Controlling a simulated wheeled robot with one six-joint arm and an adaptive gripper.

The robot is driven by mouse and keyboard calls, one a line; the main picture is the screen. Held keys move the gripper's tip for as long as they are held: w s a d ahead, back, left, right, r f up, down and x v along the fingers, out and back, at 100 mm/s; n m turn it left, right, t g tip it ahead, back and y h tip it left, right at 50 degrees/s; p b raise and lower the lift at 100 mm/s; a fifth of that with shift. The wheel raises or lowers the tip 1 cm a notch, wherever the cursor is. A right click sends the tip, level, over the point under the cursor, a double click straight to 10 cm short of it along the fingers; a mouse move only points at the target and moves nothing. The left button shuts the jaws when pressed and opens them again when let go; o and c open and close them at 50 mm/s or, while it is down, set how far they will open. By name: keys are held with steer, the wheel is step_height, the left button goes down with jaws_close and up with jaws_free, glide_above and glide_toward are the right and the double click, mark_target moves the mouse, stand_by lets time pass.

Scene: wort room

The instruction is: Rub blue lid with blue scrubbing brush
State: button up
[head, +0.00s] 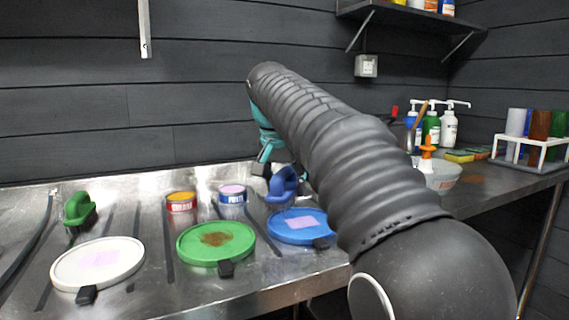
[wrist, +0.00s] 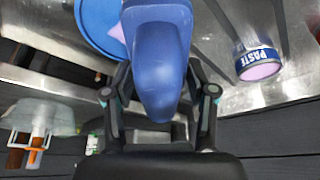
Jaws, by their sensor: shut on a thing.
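My gripper (wrist: 160,110) is shut on the blue scrubbing brush (wrist: 158,60) in the wrist view. In the head view the brush (head: 283,186) is at the far side of the blue lid (head: 292,236), and my arm hides part of the gripper. The blue lid lies flat on the steel counter with a pinkish-purple patch (head: 300,222) on it. The lid (wrist: 97,22) also shows at the top left of the wrist view, partly behind the brush. I cannot tell whether the bristles touch the lid.
A green lid (head: 190,250) with a brown stain and a white lid (head: 70,268) lie to the left. A green brush (head: 79,208) and two tins, orange (head: 181,203) and blue-labelled (head: 233,197), stand behind. A bowl (head: 442,178), bottles and a rack (head: 530,154) are at right.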

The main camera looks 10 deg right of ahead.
steer(key=shift+r, duration=1.4)
